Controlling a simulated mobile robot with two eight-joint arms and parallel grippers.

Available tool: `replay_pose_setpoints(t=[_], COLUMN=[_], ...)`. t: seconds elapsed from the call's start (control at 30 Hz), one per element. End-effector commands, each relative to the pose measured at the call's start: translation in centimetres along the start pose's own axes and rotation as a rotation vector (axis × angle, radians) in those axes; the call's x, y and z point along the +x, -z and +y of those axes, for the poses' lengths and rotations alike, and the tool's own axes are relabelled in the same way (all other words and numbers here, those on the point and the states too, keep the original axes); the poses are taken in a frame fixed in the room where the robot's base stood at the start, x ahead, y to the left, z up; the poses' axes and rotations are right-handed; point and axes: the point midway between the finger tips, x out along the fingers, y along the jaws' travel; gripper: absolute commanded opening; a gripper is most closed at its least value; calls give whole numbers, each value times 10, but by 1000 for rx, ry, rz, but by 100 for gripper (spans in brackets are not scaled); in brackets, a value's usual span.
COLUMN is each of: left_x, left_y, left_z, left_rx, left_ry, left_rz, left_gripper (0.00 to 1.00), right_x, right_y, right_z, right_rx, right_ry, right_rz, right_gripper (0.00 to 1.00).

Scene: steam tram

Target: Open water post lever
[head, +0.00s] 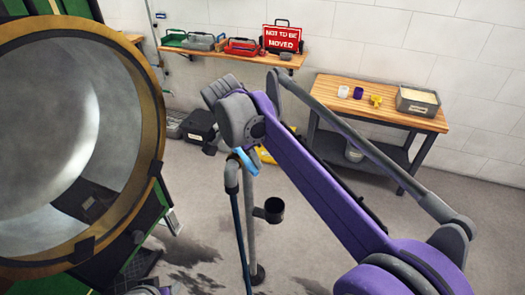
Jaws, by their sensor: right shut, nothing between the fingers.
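The water post (250,215) is a thin grey upright pipe on the floor near the middle, with a dark hose hanging beside it and a dark cup-like part on its right. A light blue lever (244,161) shows near its top, tilted and partly covered by my right arm. My right arm reaches in from the lower right. My right gripper (235,148) is at the arm's far end, close to the lever; it is shut and empty. Its fingers are mostly hidden behind the wrist, so I cannot tell whether they touch the lever.
The tram's large brass-rimmed round front (158,120) fills the left. A wooden workbench (330,88) with cups and a grey bin stands at the back right. A wall shelf (225,52) holds toolboxes and a red sign (282,38). Open floor surrounds the post's foot.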

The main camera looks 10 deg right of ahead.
Motion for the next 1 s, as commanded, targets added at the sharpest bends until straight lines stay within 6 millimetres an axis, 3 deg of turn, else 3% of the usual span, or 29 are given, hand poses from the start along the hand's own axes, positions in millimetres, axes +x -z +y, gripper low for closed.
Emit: replay_pose_setpoints(t=[0.5,1.0], left_x=[-12,-16], left_y=[18,25], left_z=[0,0], left_rx=[0,0], left_ry=[0,0], left_rz=[20,27], left_gripper=[50,50], right_x=[-14,-18], right_y=[-38,-55], right_z=[-6,-14], right_rx=[-4,-4], right_ry=[3,2], right_rz=[-1,-2], right_gripper=[0,0])
